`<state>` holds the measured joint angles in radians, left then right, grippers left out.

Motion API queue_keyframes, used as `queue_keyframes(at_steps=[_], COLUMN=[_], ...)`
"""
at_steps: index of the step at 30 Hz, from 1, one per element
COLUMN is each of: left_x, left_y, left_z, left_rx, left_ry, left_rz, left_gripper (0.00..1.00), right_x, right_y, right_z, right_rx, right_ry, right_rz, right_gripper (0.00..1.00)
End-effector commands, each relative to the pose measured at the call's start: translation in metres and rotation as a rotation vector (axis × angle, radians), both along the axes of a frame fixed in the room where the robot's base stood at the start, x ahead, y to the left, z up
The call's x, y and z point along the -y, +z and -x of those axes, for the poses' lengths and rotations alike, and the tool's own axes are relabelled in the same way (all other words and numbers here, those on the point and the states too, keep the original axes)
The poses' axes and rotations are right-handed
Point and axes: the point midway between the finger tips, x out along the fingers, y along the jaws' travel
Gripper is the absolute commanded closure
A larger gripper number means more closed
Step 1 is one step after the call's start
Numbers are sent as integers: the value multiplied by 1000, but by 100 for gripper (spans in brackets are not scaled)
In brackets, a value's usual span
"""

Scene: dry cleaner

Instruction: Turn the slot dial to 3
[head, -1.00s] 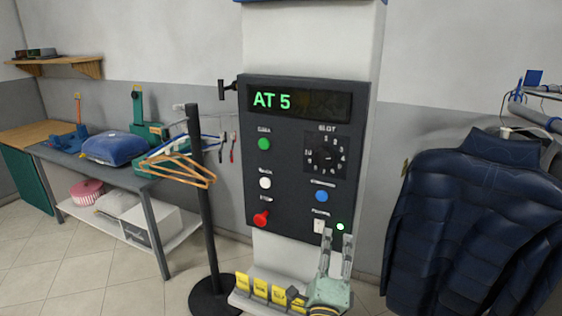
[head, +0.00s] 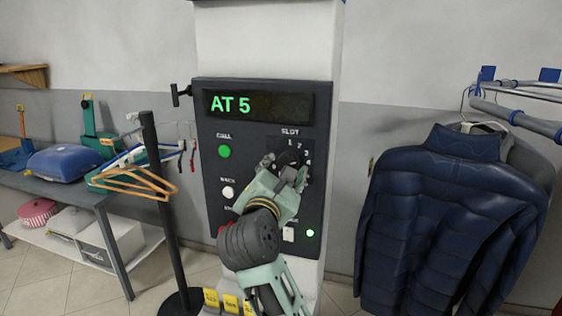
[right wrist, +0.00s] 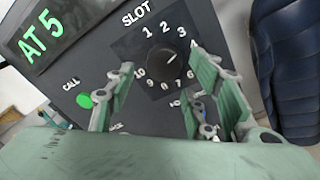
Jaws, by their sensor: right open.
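The slot dial (right wrist: 168,68) is a round black knob ringed by white numbers on the dark control panel (head: 210,170). In the right wrist view its light mark points to the upper right; I cannot tell exactly which number it meets. My right gripper (right wrist: 164,64) is open, its fingers apart on either side of the dial in that view. I cannot tell whether they touch it. In the head view the right gripper (head: 287,165) covers most of the dial. The display (head: 260,104) reads AT 5. My left gripper is not in view.
A green button (head: 224,151) and a white button (head: 228,192) sit left of the dial. A dark padded jacket (head: 430,220) hangs at right. A black stand (head: 160,210) with orange hangers (head: 140,182) is at left, before a grey bench (head: 85,192).

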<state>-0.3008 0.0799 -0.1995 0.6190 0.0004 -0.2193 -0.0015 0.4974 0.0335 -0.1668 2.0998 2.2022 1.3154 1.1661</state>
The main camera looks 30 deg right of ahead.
Motion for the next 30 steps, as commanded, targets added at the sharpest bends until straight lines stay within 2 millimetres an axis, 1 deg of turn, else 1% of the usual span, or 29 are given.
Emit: queue_keyframes(at_steps=[1,7,10,17,30], left_x=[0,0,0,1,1], left_y=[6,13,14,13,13], left_z=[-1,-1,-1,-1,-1], left_rx=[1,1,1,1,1], left_ry=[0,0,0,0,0], left_rz=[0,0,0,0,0], left_gripper=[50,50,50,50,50], right_x=[7,22,25,25,25], right_y=[4,2,0,0,0], right_z=[-6,-22,-25,-25,-25], right_rx=[-1,0,-1,-1,-1], right_ry=[-3,-1,-1,-1,0], right_rz=[3,3,2,1,1], right_gripper=[51,51,51,51,89])
